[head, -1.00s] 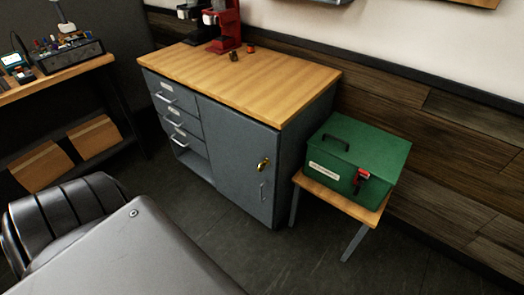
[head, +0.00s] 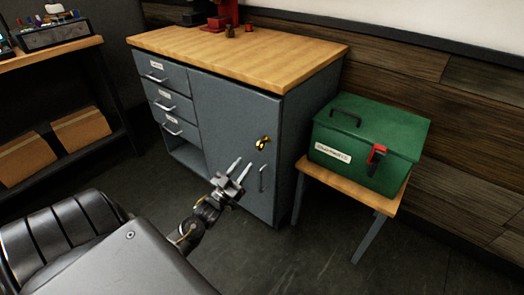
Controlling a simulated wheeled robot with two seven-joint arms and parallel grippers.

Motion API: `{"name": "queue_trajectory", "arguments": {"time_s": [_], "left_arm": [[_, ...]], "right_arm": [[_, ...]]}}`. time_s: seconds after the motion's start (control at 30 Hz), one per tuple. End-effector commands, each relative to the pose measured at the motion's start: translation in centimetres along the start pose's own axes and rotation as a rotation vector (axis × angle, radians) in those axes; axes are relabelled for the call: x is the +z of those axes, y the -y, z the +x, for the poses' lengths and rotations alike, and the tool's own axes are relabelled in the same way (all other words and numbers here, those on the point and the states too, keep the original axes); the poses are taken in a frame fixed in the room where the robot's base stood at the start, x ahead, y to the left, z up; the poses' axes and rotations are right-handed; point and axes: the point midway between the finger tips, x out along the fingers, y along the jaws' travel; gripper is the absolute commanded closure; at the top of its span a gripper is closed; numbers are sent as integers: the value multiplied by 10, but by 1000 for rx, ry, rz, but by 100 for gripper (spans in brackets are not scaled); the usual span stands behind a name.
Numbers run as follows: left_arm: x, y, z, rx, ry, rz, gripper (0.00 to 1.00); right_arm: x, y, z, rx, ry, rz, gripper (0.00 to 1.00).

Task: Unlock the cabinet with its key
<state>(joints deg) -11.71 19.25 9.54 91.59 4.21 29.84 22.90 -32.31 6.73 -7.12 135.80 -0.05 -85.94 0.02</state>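The grey cabinet (head: 222,118) stands against the wall under a wooden top. Its door (head: 228,150) is closed, with a vertical handle (head: 262,179) near its right edge. A brass lock with what looks like a key in it (head: 262,143) sits above the handle; the key's exact shape is too small to tell. My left gripper (head: 239,170) is in front of the door, below and left of the lock, its two fingers apart and empty, pointing up toward the door. It touches neither lock nor handle as far as I can see. My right gripper is out of view.
A green box (head: 372,135) with a red latch stands on a small wooden stool (head: 345,181) right of the cabinet. Three drawers (head: 168,101) are at the cabinet's left. A workbench (head: 50,52) with cardboard boxes below is far left. The floor before the cabinet is clear.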

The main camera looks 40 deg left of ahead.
Motion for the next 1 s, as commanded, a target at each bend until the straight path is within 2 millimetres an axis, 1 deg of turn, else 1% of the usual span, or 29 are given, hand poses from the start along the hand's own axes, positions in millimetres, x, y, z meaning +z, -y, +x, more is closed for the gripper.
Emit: {"name": "queue_trajectory", "arguments": {"time_s": [0.13, 0.23, 0.33, 0.5, 0.7, 0.83, 1.0], "left_arm": [[-3, 0, 2, 2, -8, 0, 67], [-3, 0, 10, 2, -8, 0, 67], [-3, 0, 24, 2, -8, 1, 67], [-3, 0, 57, 2, -9, 0, 67], [-2, 0, 89, 0, -5, 0, 67], [-2, 0, 102, 0, -5, 1, 67], [-2, 1, 108, 0, -3, 1, 67]], "right_arm": [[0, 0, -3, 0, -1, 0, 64], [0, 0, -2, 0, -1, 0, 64], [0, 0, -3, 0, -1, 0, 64], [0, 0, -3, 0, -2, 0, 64], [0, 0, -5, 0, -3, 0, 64], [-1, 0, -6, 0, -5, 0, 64], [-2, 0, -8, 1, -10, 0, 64]]}}
